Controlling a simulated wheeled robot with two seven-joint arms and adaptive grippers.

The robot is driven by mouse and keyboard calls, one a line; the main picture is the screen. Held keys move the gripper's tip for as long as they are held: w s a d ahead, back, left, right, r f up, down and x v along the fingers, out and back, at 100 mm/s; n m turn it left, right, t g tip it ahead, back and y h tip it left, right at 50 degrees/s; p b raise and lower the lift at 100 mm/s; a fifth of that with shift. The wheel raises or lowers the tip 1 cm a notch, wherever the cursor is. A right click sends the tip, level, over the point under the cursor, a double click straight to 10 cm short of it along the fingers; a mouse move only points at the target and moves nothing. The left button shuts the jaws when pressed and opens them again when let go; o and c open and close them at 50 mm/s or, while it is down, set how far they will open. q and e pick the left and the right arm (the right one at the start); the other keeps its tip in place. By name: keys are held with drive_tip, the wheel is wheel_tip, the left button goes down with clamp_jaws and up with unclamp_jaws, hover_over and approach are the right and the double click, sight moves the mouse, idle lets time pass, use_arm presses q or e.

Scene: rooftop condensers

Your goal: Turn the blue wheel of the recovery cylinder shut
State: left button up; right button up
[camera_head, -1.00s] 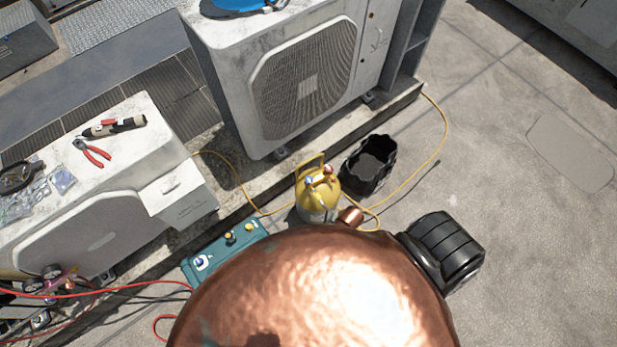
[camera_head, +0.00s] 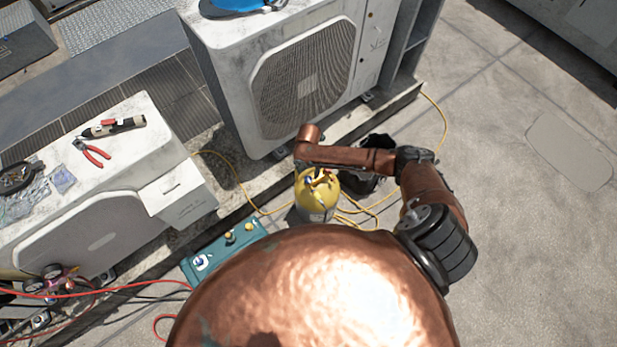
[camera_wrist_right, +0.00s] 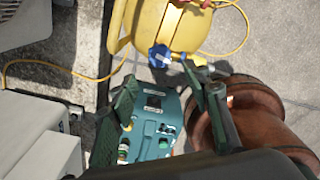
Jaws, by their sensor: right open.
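The yellow recovery cylinder (camera_head: 317,203) stands upright on the roof in the head view. Its blue wheel (camera_wrist_right: 160,56) shows clearly in the wrist view, just beyond my fingertips and roughly between them. In the head view the wheel is only a small blue spot (camera_head: 308,181), partly hidden by my arm. My right gripper (camera_wrist_right: 159,71) is open, its two dark green fingers apart with nothing held between them. I cannot tell from these views whether a finger touches the wheel. My left gripper is not in view.
A teal machine (camera_head: 222,252) with knobs sits left of the cylinder. A black open bin (camera_head: 357,183) stands behind my right arm. Yellow hoses (camera_head: 237,182) run across the ground. A large condenser (camera_head: 270,50) stands behind. Bare roof (camera_head: 520,250) lies to the right.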

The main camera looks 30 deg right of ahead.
sight(308, 179)
drive_tip(key=shift+w+d, duration=0.15)
drive_tip(key=shift+d, duration=0.15)
wheel_tip(308, 179, down, 7)
drive_tip(key=shift+f+b, duration=0.2)
drive_tip(key=shift+b, duration=0.95)
drive_tip(key=shift+c, duration=0.3)
drive_tip(key=c, duration=1.1)
